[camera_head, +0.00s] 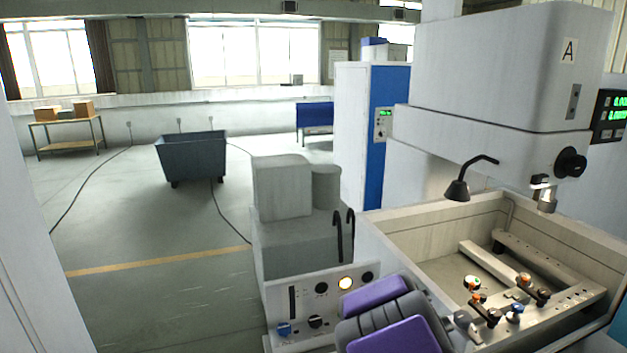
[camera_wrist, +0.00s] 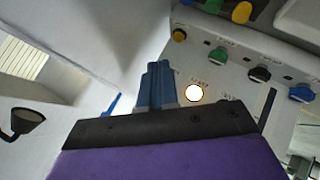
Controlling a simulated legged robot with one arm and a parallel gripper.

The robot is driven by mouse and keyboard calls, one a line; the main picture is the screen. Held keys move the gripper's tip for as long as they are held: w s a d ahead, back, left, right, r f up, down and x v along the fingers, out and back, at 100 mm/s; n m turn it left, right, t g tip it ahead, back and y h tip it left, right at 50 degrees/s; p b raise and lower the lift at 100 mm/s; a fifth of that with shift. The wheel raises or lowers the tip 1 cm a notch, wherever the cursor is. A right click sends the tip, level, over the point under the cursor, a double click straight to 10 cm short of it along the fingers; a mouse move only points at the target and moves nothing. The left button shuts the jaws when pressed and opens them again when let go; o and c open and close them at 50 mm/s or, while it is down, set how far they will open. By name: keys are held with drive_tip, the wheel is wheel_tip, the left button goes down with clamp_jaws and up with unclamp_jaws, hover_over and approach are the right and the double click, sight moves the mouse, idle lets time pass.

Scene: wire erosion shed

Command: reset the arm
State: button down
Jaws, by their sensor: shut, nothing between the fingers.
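My gripper (camera_wrist: 158,66) shows in the wrist view, its blue-grey fingers together and nothing between them. The black plate and purple body of my wrist lie below it. Beyond the fingertips is a pale panel (camera_wrist: 228,62) with coloured knobs and a lit round button (camera_wrist: 194,93). In the head view my purple and grey arm is folded at the bottom centre, in front of the control panel (camera_head: 336,312). The fingers cannot be made out in that view.
At right stands a machine marked A (camera_head: 500,65) over an open tank (camera_head: 440,262) with clamps and rails inside. A grey bin (camera_head: 190,157), a table with boxes (camera_head: 68,133) and a blue-white cabinet (camera_head: 352,130) stand behind. Floor at left is mostly clear, with cables.

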drive_tip(key=s+d+r+m+g+h, duration=0.1)
drive_tip(key=s+d+r+m+g, duration=0.1)
drive_tip(key=s, duration=0.6)
drive_tip(key=s+d+r+m+g+h+b, duration=0.1)
drive_tip(key=s+d+r+m+g, duration=0.1)
drive_tip(key=s, duration=0.5)
drive_tip(key=s+d+r+m+g, duration=0.2)
drive_tip(key=s, duration=0.6)
drive_tip(key=s+a+g+y, duration=0.1)
drive_tip(key=s+a, duration=0.3)
drive_tip(key=s, duration=0.4)
drive_tip(key=s+a+f+g+y, duration=0.1)
drive_tip(key=s+a, duration=0.3)
drive_tip(key=s, duration=0.4)
drive_tip(key=s+a+f+g+y, duration=0.1)
drive_tip(key=s+a+g+y, duration=0.2)
drive_tip(key=s, duration=0.6)
drive_tip(key=shift+a+b, duration=0.45)
drive_tip(key=shift+a, duration=0.5)
drive_tip(key=shift+d, duration=0.1)
drive_tip(key=shift+a, duration=0.2)
drive_tip(key=shift+d+m, duration=0.15)
drive_tip(key=shift+m, duration=0.15)
